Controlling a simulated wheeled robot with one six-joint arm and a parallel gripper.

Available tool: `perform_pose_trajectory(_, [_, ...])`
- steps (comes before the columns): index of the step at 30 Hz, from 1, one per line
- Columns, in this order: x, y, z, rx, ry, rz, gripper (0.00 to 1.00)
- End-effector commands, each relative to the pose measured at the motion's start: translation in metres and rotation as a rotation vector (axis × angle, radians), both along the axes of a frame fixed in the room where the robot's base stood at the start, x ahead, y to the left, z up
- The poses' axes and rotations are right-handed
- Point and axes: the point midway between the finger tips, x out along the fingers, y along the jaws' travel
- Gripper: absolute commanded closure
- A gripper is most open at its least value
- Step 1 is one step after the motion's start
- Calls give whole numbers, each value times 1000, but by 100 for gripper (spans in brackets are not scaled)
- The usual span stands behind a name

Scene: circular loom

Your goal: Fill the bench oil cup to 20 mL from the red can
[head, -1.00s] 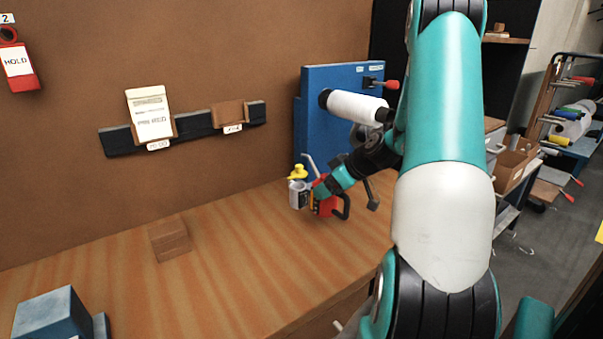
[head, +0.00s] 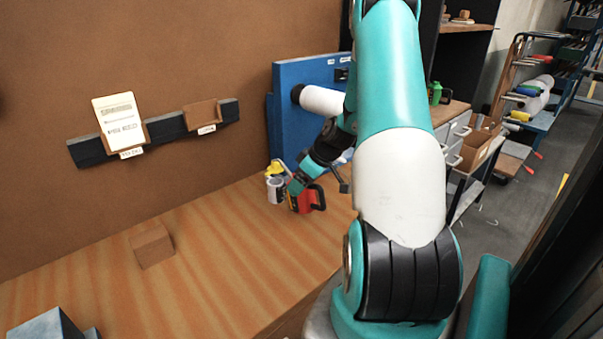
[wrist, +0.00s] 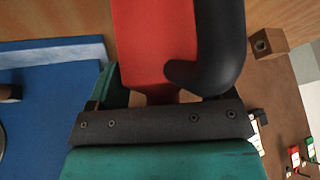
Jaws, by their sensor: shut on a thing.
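My gripper (head: 296,188) is shut on the red can (head: 306,200), just above the bench by the blue panel. The can fills the top middle of the wrist view (wrist: 155,45), with its black handle (wrist: 222,50) to the right. The small pale cup (head: 275,189) stands on the bench just left of the can, with a yellow piece (head: 274,169) showing above it. The cup's marks and oil level are too small to read. The can's tilt, and whether its spout is over the cup, cannot be told.
The blue panel (head: 310,75) with a white roll (head: 322,100) stands behind my gripper. A wooden block (head: 152,246) and a blue-grey box (head: 45,328) are on the bench (head: 220,250), otherwise clear at centre. A card (head: 119,122) stands in the wall rack. A green can (head: 435,93) is at the right.

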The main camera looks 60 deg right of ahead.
Motion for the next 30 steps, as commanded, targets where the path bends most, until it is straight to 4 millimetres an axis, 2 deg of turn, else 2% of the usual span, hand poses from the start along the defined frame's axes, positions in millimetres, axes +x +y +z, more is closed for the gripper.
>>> perform_pose_trajectory(17, [1, 1, 18, 42, 205, 2, 82])
perform_pose_trajectory(26, [-2, 1, 11, 42, 204, -1, 82])
perform_pose_trajectory(30, [-2, 1, 15, 45, 218, 2, 82])
